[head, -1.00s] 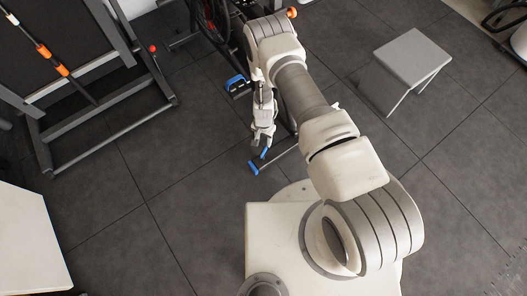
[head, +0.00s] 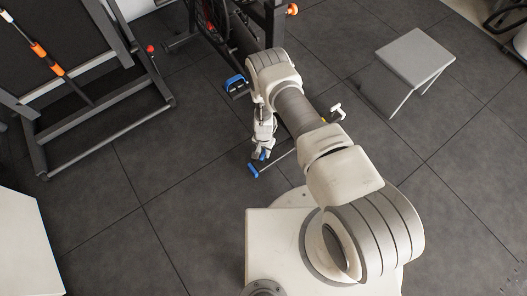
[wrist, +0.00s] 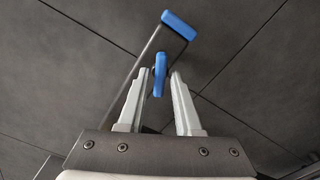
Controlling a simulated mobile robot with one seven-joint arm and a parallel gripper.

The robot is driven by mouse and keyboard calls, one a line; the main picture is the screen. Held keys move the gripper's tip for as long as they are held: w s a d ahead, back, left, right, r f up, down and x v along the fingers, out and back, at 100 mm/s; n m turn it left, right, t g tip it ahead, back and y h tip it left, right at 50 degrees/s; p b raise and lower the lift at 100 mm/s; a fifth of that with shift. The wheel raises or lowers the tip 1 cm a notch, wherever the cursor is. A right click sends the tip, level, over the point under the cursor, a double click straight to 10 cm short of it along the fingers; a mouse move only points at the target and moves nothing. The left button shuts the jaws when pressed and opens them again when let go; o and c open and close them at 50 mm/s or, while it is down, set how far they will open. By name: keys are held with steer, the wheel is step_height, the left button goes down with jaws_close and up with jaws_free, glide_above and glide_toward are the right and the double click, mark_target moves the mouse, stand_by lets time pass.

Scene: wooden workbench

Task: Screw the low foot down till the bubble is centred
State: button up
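A dark bar near the floor ends in a blue cap (head: 254,171), which also shows in the wrist view (wrist: 180,25). Beside the bar's end is a small upright blue piece (wrist: 160,74), probably the foot's grip; in the head view (head: 262,156) it is partly covered by my gripper. My gripper (wrist: 160,76) is open, with one finger on each side of this blue piece. Narrow gaps seem to remain on both sides. In the head view my gripper (head: 263,153) reaches down at the bar. No bubble can be made out.
A dark frame with a wheel (head: 212,18) and a blue pedal-like part (head: 236,84) stands behind my gripper. A small yellow piece (head: 324,121) shows right of my arm. A grey stool (head: 415,55) stands at right.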

mark_target(263, 153)
jaws_close()
steer(key=shift+n, duration=1.2)
steer(key=shift+o, duration=1.6)
jaws_free()
step_height(263, 153, up, 18)
steer(key=p, duration=0.6)
steer(key=shift+f+p, duration=0.25)
steer(key=shift+p, duration=0.05)
